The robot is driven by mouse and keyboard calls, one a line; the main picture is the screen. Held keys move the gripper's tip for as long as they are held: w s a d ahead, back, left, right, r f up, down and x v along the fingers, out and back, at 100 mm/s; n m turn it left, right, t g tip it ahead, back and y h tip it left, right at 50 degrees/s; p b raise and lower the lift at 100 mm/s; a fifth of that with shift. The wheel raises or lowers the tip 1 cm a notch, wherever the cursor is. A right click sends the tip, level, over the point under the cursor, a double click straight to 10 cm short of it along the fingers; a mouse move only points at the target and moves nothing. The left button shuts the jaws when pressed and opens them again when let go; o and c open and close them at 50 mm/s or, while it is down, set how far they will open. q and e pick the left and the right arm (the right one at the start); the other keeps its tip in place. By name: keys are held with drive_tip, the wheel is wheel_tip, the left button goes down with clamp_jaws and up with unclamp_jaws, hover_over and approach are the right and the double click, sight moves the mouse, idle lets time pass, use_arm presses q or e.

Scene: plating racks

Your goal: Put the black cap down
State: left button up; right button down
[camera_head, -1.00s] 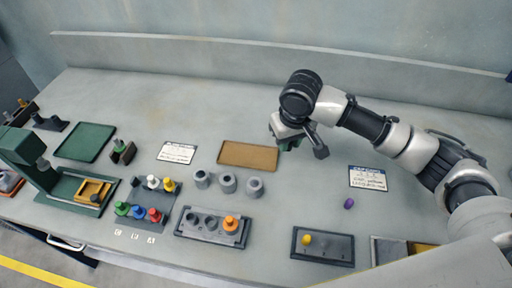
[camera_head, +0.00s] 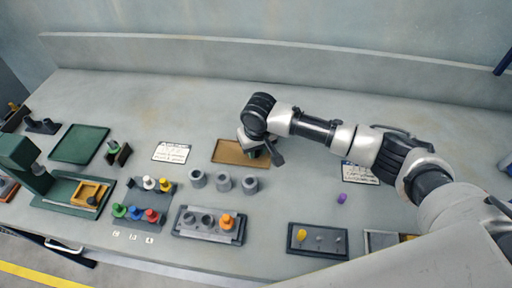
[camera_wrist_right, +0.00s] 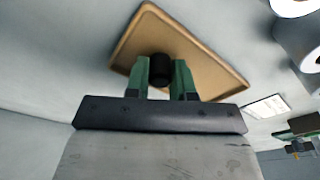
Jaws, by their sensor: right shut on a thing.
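The black cap (camera_wrist_right: 161,69) shows in the right wrist view between the two green fingers of my right gripper (camera_wrist_right: 166,76). My right gripper is shut on it, over the tan tray (camera_wrist_right: 203,44). I cannot tell whether the cap touches the tray. In the head view my right gripper (camera_head: 256,150) is at the right part of the tan tray (camera_head: 228,152), and the cap is hidden there. My left gripper is not in view.
Grey cups (camera_head: 223,182) stand just in front of the tray. A white card (camera_head: 171,152) lies to its left. A rack with colored pegs (camera_head: 150,188) and a rack with an orange piece (camera_head: 227,220) stand nearer. A purple piece (camera_head: 342,198) lies to the right.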

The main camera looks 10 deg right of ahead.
drive_tip(key=c, duration=1)
unclamp_jaws()
drive_tip(key=shift+f, duration=0.15)
drive_tip(key=shift+o, duration=0.2)
wheel_tip(320, 180, up, 12)
drive_tip(key=s, duration=0.1)
drive_tip(key=shift+s+b, duration=0.2)
drive_tip(key=shift+b, duration=0.2)
drive_tip(key=shift+d, duration=0.1)
